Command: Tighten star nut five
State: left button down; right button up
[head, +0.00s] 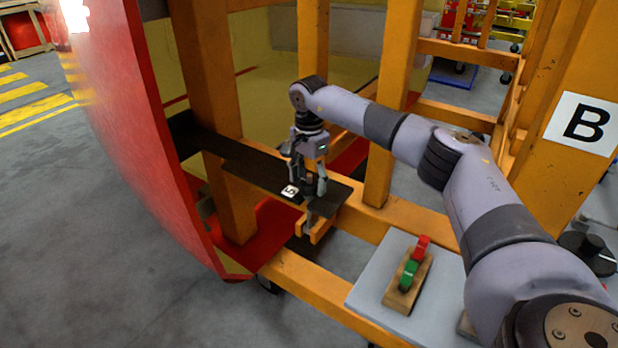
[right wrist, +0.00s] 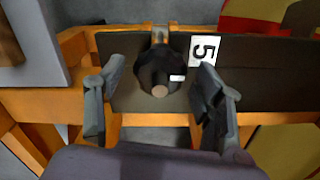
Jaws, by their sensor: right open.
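Star nut five is the dark knob (right wrist: 160,72) in the right wrist view, on a dark plate (right wrist: 270,88) beside a white label with a 5 (right wrist: 204,51). My right gripper (right wrist: 160,105) is open, with one finger on each side of the knob and a visible gap to both. In the head view my right gripper (head: 309,188) points down over the end of the dark plate (head: 255,168), and the label (head: 290,191) shows just left of it. The knob is mostly hidden behind the fingers there. My left gripper is not in view.
A large red nosecone panel (head: 140,130) stands at the left. Orange frame posts (head: 392,90) and rails surround the plate. A grey board (head: 368,300) holds a wooden block with a red (head: 421,246) and a green button (head: 408,274). Open floor lies at the left.

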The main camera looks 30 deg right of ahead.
jog(key=shift+f, duration=0.4)
jog(key=shift+c, duration=0.2)
jog(key=c, duration=1.1)
